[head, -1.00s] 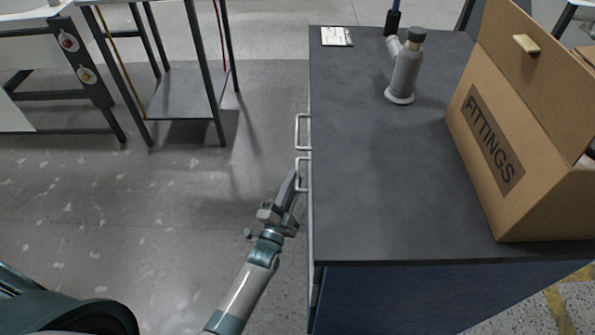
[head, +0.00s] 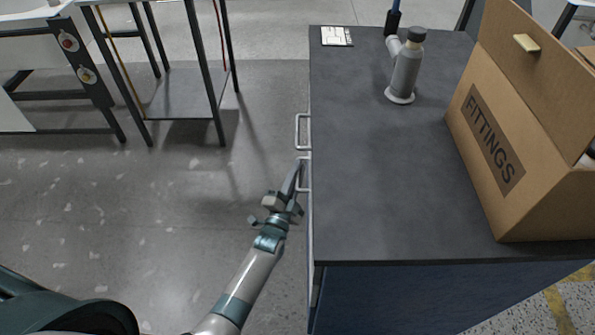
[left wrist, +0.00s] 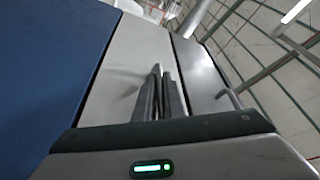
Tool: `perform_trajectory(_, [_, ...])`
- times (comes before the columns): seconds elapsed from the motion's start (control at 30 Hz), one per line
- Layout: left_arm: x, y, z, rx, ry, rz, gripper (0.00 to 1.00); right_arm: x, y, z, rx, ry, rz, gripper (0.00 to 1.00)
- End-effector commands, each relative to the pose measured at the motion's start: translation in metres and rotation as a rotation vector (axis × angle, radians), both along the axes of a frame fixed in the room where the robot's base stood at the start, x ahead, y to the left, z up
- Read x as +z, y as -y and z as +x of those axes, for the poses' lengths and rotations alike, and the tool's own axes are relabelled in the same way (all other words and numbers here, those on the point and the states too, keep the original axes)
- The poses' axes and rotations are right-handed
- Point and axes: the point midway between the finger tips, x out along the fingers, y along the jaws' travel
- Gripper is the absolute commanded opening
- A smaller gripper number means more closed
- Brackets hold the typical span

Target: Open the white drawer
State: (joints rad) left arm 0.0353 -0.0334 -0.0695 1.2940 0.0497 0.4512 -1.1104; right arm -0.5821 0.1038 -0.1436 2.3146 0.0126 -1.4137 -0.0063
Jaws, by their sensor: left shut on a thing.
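The cabinet's drawer fronts are almost edge-on in the head view. Two metal bar handles stick out from its left side, a far handle (head: 298,131) and a near handle (head: 309,176). My left gripper (head: 295,168) is at the near handle, its fingers shut on it. In the left wrist view, the left gripper's fingers (left wrist: 160,78) lie close together against a pale front panel (left wrist: 110,82), which looks like the white drawer. The fingers hide most of the gripped handle. No gap shows at the drawer front. My right gripper is out of view.
The dark cabinet top (head: 400,190) carries a cardboard box marked FITTINGS (head: 480,130), a grey bottle-like fitting (head: 405,72) and a small white card (head: 336,36). A grey panel with its own handle (left wrist: 230,98) adjoins the pale one.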

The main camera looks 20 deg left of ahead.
Motion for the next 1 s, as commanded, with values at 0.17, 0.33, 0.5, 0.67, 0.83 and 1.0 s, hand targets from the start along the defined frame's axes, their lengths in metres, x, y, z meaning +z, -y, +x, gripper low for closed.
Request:
perform_trajectory(0.17, [0.000,-0.006,-0.002,0.000,-0.001,0.002,0.00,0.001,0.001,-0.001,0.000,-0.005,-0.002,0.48])
perform_trajectory(0.33, [0.000,-0.023,-0.007,0.001,-0.002,0.004,0.00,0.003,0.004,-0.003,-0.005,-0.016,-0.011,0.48])
perform_trajectory(0.5, [0.000,-0.052,-0.016,0.000,-0.003,0.005,0.00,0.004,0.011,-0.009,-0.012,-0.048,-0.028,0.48])
perform_trajectory(0.67, [0.000,-0.091,-0.027,0.002,-0.003,0.006,0.00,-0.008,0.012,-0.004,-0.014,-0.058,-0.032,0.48])
perform_trajectory(0.83, [-0.001,-0.137,-0.040,0.001,-0.004,0.006,0.00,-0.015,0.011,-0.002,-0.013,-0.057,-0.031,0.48])
perform_trajectory(1.0, [-0.002,-0.182,-0.053,0.001,-0.003,0.006,0.00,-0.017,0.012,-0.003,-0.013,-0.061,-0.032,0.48])
